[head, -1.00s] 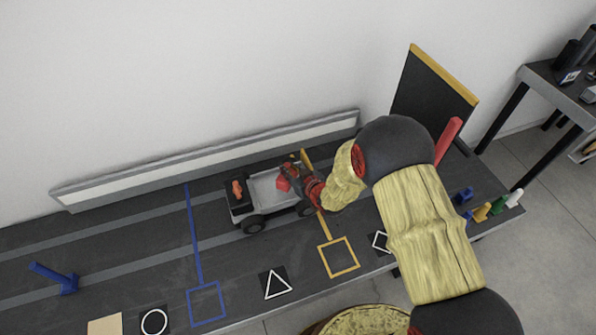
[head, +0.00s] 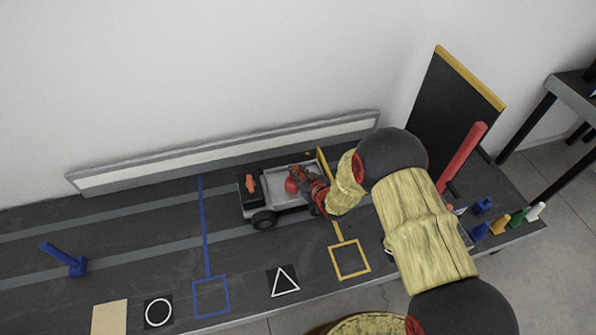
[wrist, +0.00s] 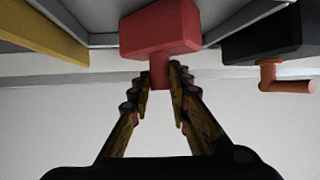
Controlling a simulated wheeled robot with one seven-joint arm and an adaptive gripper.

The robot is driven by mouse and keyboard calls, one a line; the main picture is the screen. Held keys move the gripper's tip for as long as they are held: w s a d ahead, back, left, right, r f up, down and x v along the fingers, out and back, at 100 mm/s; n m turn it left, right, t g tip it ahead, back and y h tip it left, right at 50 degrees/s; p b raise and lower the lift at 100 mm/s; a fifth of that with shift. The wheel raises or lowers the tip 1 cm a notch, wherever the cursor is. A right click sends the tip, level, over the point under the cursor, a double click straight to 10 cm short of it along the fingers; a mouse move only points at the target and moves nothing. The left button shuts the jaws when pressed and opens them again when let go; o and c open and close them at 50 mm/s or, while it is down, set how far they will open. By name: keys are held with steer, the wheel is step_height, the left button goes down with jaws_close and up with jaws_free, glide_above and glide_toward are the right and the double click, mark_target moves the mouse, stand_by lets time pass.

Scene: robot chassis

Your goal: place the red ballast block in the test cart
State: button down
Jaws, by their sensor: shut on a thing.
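The test cart (head: 276,193) stands on the dark bench, with a light grey open bed, a black front block and an orange lever on that block. My gripper (head: 297,176) is over the right part of the bed. In the wrist view my gripper (wrist: 160,77) is shut on the narrow stem of the red ballast block (wrist: 160,32). The block also shows in the head view (head: 291,185), at the bed. Grey bed walls show around it in the wrist view. I cannot tell whether it touches the bed floor. My arm hides the cart's right end.
A red post (head: 461,158) and several small coloured pieces are at the bench's right. The bench left of the cart is mostly clear.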

steer(key=shift+w+r, duration=0.15)
steer(key=c, duration=2.1)
jaws_free()
steer(key=shift+f, duration=0.3)
steer(key=o, duration=0.4)
steer(key=shift+s, duration=0.2)
steer(key=shift+o, duration=0.2)
